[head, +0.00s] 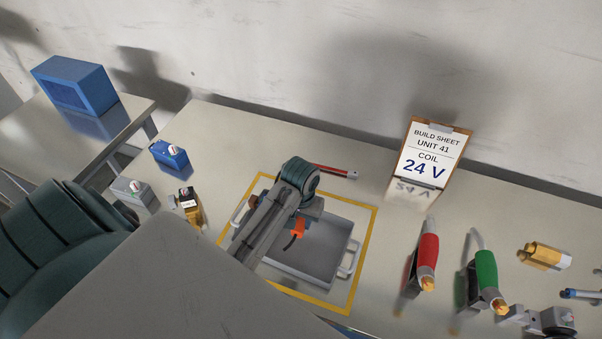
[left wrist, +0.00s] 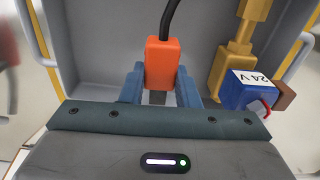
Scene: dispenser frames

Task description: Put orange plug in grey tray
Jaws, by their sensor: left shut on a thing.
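The orange plug (head: 297,229) with its black cable is over the inside of the grey tray (head: 335,272). My left gripper (head: 302,221) is shut on it. In the left wrist view the plug (left wrist: 162,62) sits between the two blue fingers of the gripper (left wrist: 159,86), cable pointing away. I cannot tell whether the plug touches the tray floor. The tray (left wrist: 105,40) fills the background there. A brass valve body (left wrist: 238,50) and a blue coil marked 24 V (left wrist: 245,95) show to the right of the plug. My left arm hides part of the tray in the head view.
A build sheet (head: 430,155) reading coil 24 V stands behind. Red (head: 428,255) and green (head: 486,270) handled tools and a brass part (head: 543,256) lie right. Blue (head: 170,154) and grey (head: 134,190) coils stand left. A red-and-black tool (head: 335,171) lies behind the tray.

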